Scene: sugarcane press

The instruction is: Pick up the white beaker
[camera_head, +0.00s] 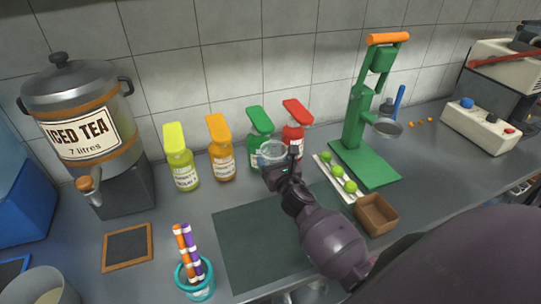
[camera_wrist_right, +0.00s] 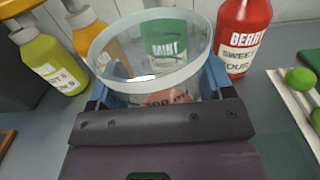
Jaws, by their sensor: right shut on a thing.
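The white beaker (camera_head: 270,152) is a clear, whitish round vessel near the middle of the head view. My right gripper (camera_head: 284,172) is shut on it. In the right wrist view the beaker (camera_wrist_right: 150,45) stands between the blue fingers, its open rim toward the camera. The green mint bottle shows behind it and through its wall. Whether the beaker touches the counter cannot be told; its lower part is hidden by my gripper. My left gripper is not in view.
Yellow (camera_head: 180,160), orange (camera_head: 221,150), green (camera_head: 259,140) and red (camera_head: 294,130) bottles stand behind the beaker. A green press (camera_head: 365,165), a tray of limes (camera_head: 335,180) and a brown box (camera_head: 376,214) are at right. A dark mat (camera_head: 245,245) lies in front.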

